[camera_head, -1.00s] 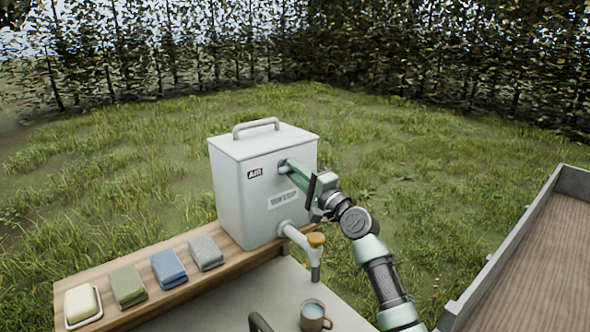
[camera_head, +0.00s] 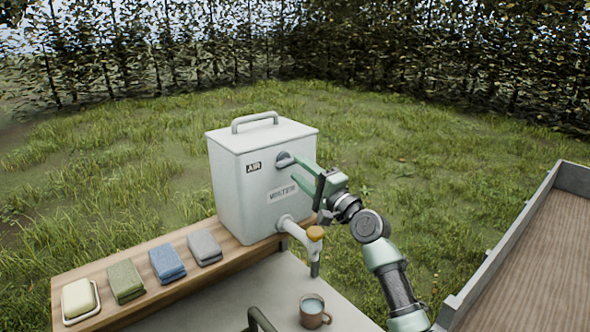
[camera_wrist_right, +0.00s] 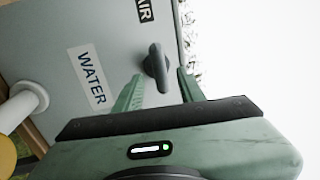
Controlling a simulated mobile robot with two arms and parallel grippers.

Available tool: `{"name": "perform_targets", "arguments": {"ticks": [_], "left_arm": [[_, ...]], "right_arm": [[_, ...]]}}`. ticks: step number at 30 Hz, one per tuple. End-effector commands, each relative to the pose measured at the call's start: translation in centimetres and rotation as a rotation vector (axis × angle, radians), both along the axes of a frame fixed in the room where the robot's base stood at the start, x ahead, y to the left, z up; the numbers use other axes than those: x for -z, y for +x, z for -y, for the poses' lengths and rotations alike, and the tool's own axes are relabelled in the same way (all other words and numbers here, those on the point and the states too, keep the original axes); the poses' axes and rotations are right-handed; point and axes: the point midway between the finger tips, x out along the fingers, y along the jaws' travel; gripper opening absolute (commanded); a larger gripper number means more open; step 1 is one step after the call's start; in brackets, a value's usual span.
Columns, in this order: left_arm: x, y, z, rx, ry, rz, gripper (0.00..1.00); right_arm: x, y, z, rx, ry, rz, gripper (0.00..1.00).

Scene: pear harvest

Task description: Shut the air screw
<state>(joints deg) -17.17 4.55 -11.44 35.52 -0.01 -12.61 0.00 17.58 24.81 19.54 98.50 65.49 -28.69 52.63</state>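The grey air screw (camera_head: 285,160) sits on the front of the white water container (camera_head: 232,190), right of the AIR label. It also shows in the right wrist view (camera_wrist_right: 157,68), as a dark grip on a round base. My right gripper (camera_head: 298,172) is open in front of it. In the right wrist view its green fingers (camera_wrist_right: 160,82) are spread to either side of the screw's lower end, with gaps visible. I cannot tell how far the tips are from the container face. My left gripper is not in view.
Below the screw is the WATER label, then a tap (camera_head: 297,232) with an orange knob (camera_head: 315,233). A brown mug (camera_head: 313,318) of water stands below on a grey surface. Folded cloths (camera_head: 167,262) and a soap dish (camera_head: 80,300) lie left. A wooden-floored bed (camera_head: 530,260) is at right.

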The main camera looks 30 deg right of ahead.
Motion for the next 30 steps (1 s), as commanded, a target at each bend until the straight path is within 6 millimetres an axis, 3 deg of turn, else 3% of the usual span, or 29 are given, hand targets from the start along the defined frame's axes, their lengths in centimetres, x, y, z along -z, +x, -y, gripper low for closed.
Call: {"name": "perform_targets", "arguments": {"ticks": [3,9,30], "left_arm": [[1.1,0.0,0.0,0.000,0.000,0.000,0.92],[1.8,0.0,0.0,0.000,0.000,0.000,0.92],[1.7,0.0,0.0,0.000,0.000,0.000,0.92]], "right_arm": [[0.8,-2.1,0.2,0.002,-0.003,0.000,0.40],[1.1,-4.2,0.4,0.001,-0.001,-0.001,0.40],[0.9,-4.5,0.4,0.001,0.000,0.000,0.40]]}}
